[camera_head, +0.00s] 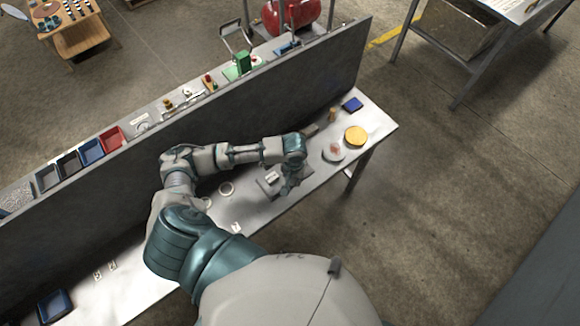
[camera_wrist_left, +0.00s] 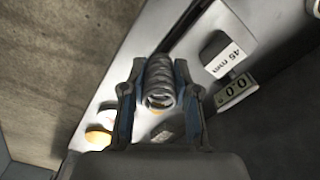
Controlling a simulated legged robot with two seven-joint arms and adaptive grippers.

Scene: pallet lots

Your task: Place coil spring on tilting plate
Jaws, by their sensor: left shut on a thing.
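The coil spring (camera_wrist_left: 160,82) is grey metal and sits between the two fingers of my left gripper (camera_wrist_left: 160,100) in the left wrist view. The gripper is shut on it. In the head view my left gripper (camera_head: 290,186) points down over the bench, and the spring cannot be made out there. A flat grey plate (camera_head: 266,187), perhaps the tilting plate, lies just left of and partly behind the gripper. My right gripper is not in view.
A yellow disc (camera_head: 356,136), a round dish (camera_head: 333,152), a small blue tray (camera_head: 352,104) and a brown cylinder (camera_head: 332,114) stand at the bench's right end. White rings (camera_head: 226,189) lie left of the gripper. A tall dark panel (camera_head: 300,95) runs along the back.

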